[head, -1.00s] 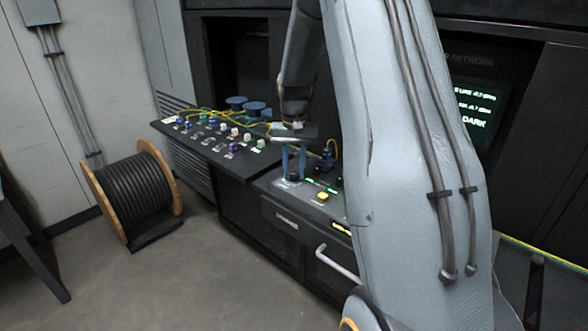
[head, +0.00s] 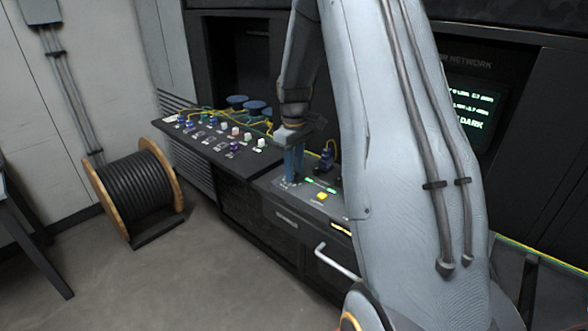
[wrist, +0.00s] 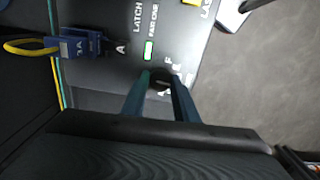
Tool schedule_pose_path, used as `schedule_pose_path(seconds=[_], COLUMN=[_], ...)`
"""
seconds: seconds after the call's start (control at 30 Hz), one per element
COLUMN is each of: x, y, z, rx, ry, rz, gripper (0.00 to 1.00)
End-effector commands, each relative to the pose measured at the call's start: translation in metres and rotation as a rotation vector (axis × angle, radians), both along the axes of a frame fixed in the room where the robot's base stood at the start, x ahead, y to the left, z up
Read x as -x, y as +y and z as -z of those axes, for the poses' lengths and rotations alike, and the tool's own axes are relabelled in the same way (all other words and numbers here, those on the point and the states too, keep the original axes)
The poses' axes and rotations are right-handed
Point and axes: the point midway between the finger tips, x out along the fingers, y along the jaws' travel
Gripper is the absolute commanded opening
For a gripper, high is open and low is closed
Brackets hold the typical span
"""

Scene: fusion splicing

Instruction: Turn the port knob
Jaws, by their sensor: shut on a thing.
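My gripper (head: 293,163) points down at the left end of the console top (head: 262,181) in the head view. In the wrist view its two blue fingers (wrist: 161,84) are closed around a small dark round knob (wrist: 160,78), which is the port knob. The fingers hide most of the knob and part of the lettering around it, so its setting cannot be read. A lit green indicator (wrist: 148,50) sits beside the knob, near the word LATCH. The knob itself is hidden behind the fingers in the head view.
A blue connector (wrist: 82,46) with a yellow cable stands close beside the fingers. A yellow button (head: 322,196) is on the console. A sloped panel (head: 190,146) with several coloured connectors lies to the left. A cable reel (head: 133,194) stands on the floor. A screen (head: 473,110) reads DARK.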

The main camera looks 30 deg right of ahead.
Motion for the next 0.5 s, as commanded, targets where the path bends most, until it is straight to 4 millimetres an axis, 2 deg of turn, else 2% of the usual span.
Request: schedule_pose_path(seconds=[0.2,0.5], x=[0.0,-0.0003], y=[0.0,0.0001], z=[-0.001,-0.0011], rx=[0.0,0.0], ry=[0.0,-0.001], rz=[-0.165,-0.303], gripper=[0.04,0.04])
